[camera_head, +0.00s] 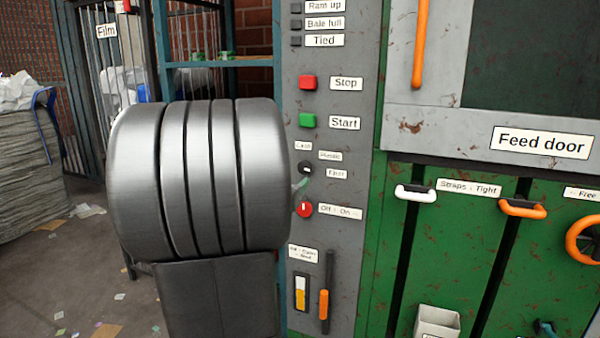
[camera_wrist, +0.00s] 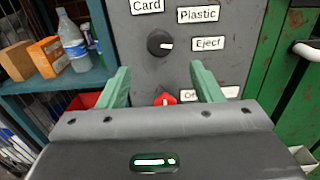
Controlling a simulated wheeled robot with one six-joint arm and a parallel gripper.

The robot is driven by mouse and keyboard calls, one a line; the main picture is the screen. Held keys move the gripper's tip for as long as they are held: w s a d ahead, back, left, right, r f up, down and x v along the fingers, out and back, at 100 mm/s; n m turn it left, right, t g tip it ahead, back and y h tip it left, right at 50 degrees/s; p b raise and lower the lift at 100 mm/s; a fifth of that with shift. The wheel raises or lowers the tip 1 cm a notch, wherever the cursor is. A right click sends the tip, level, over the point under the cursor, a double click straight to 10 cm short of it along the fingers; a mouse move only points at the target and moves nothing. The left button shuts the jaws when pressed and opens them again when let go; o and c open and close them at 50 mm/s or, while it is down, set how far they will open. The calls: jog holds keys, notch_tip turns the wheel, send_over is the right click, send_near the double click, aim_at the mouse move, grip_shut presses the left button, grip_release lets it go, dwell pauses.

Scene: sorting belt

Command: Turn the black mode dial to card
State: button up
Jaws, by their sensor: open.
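The black mode dial (camera_wrist: 159,42) is on the grey control panel, with a white mark pointing right, toward the Eject label (camera_wrist: 211,44). The Card label (camera_wrist: 147,6) is above the dial and the Plastic label (camera_wrist: 198,14) is at its upper right. My gripper (camera_wrist: 161,82) is open and empty, its green fingers spread below the dial in the wrist view, apart from it. In the head view the dial (camera_head: 305,169) shows just beyond my arm, with a green fingertip below it; the rest of the gripper is hidden.
A red knob (camera_wrist: 165,99) sits below the dial, between the fingers in the picture. Green Start (camera_head: 307,120) and red Stop (camera_head: 308,82) buttons are above the dial. A shelf (camera_wrist: 85,80) with a bottle and boxes is left of the panel. An orange-handled lever (camera_head: 324,304) is lower down.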

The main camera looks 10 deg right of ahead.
aim_at(304, 169)
jog(key=x, duration=0.8)
jog(key=shift+w+d, duration=0.2)
jog(key=c, duration=1)
